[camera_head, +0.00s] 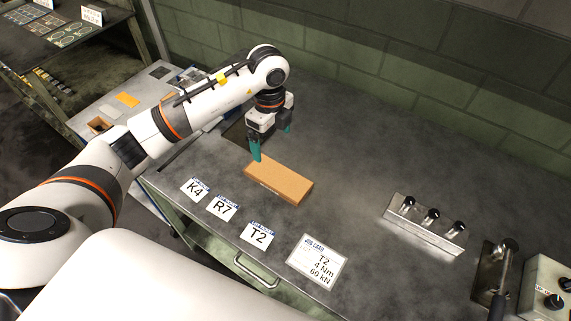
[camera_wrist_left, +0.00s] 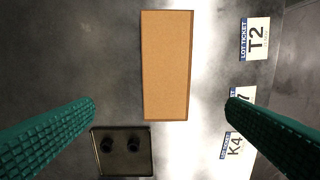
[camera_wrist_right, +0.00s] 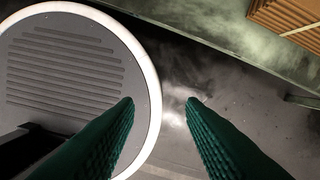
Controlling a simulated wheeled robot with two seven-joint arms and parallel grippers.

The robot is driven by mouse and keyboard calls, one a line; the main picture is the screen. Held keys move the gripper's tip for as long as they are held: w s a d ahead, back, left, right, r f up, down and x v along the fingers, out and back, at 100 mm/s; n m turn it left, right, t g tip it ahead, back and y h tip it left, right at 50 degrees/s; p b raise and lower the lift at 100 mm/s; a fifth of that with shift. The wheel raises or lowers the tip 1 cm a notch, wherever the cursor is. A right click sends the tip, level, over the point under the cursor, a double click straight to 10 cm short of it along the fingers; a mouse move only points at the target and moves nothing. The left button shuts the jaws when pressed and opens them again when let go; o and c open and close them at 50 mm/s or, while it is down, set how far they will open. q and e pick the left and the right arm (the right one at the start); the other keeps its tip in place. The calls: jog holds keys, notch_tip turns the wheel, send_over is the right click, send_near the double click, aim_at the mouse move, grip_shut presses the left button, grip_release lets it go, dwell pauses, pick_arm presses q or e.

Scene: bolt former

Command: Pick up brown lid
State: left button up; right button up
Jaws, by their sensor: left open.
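The brown lid (camera_head: 278,181) is a flat, rectangular, cardboard-coloured piece lying on the dark metal bench. In the left wrist view the lid (camera_wrist_left: 167,65) lies beyond the gap between my fingers, its near end almost level with the fingertips. My left gripper (camera_head: 271,143) is open with green fingers, above the bench at the lid's far left end; nothing is between the fingers. They also show in the left wrist view (camera_wrist_left: 161,108). My right gripper (camera_wrist_right: 160,103) is open and empty, away from the bench top.
A dark square tray (camera_wrist_left: 123,165) with two black round pieces sits beside the lid. Lot tickets K4 (camera_head: 195,190), R7 (camera_head: 222,208), T2 (camera_head: 258,236) and a job card (camera_head: 317,261) line the front edge. A metal block with several knobs (camera_head: 425,226) stands right. Bench between is clear.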

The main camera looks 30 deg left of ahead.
pick_arm(q)
jog(key=p, duration=0.2)
send_over(270, 172)
jog(key=f, duration=0.5)
jog(key=shift+w+d+f, duration=0.1)
jog(key=shift+d+f, duration=0.15)
jog(key=shift+f, duration=0.75)
jog(key=f, duration=0.1)
jog(key=f+p, duration=0.1)
jog(key=f, duration=0.1)
jog(key=shift+a+f+p, duration=0.3)
jog(key=shift+p, duration=0.05)
jog(key=shift+f, duration=0.45)
jog(key=c, duration=1)
pick_arm(e)
jog(key=r, duration=0.1)
jog(key=s+r, duration=0.2)
jog(key=shift+s+r, duration=0.25)
jog(key=shift+r, duration=0.15)
